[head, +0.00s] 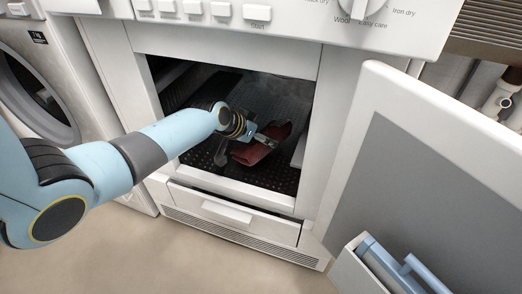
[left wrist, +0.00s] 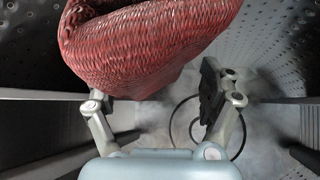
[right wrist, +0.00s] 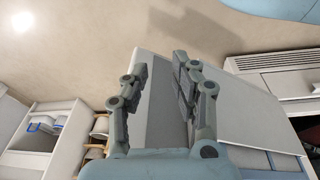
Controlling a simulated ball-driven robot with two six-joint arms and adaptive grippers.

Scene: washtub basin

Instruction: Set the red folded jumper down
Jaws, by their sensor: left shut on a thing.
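The red folded jumper (head: 256,151) is inside the open drum compartment of the white machine, at the end of my left arm. My left gripper (head: 258,138) reaches in through the opening and is shut on the jumper. In the left wrist view the knitted jumper (left wrist: 145,45) fills the upper middle and hides the left fingertip; I cannot tell whether its underside touches the floor. My right gripper (right wrist: 161,70) shows in the right wrist view, fingers apart with nothing held between them, away from the jumper.
The drum has a dark perforated floor (head: 202,156) and perforated walls around my left gripper. The machine's white door (head: 420,150) stands open at the right. A second machine (head: 45,90) is at the left.

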